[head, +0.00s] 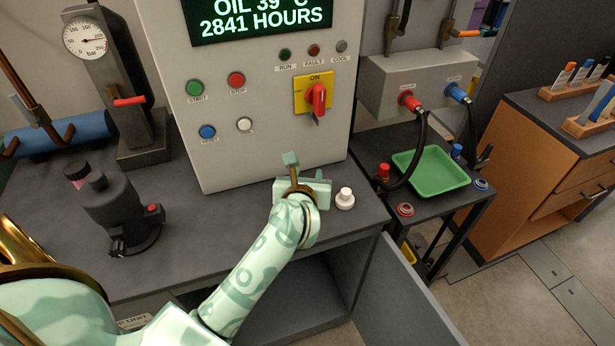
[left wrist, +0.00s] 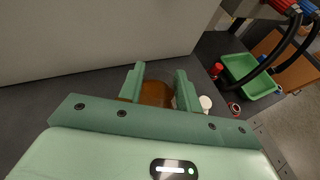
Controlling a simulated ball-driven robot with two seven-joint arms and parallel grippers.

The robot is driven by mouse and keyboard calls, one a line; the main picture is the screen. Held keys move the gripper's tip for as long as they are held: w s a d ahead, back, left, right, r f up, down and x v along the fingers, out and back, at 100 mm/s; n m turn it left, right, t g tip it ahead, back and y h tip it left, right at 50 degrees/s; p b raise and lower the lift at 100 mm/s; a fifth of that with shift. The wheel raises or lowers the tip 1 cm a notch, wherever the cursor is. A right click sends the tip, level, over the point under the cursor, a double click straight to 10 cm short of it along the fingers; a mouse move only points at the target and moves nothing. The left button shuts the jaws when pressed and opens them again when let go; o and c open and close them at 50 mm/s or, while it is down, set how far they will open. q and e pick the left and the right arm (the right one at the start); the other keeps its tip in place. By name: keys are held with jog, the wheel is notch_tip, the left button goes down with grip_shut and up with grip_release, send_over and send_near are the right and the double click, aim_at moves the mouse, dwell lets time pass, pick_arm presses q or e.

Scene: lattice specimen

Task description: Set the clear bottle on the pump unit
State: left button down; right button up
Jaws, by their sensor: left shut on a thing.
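My left gripper (head: 304,185) is over the grey bench top, in front of the control cabinet. In the left wrist view its two green fingers (left wrist: 160,88) are shut on an amber-brown rounded thing (left wrist: 157,94). Its lower part is hidden by the gripper, and I cannot tell for sure if it is the clear bottle. The bench carries a label ending in "UNIT" (head: 133,321), partly covered by my arm; this bench (head: 215,228) appears to be the pump unit. A small white capped thing (head: 345,198) stands just right of the gripper. My right gripper is not in view.
The control cabinet (head: 255,150) rises behind the gripper. A dark cylindrical device (head: 120,210) and a dark-capped bottle (head: 76,172) stand at left. A side table at right holds a green tray (head: 431,170) and hoses. An open door (head: 405,295) hangs below the bench.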

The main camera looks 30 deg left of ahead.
pick_arm(q)
jog(key=c, duration=1)
grip_release()
jog(key=shift+f, duration=0.1)
jog(key=shift+o, duration=0.2)
jog(key=shift+s+d+r, duration=0.1)
jog(key=shift+s+r, duration=0.05)
jog(key=shift+r, duration=0.1)
jog(key=p+v, duration=0.2)
jog(key=v, duration=0.9)
jog(key=shift+s, duration=0.3)
jog(key=shift+d+r, duration=0.1)
jog(key=shift+r, duration=0.05)
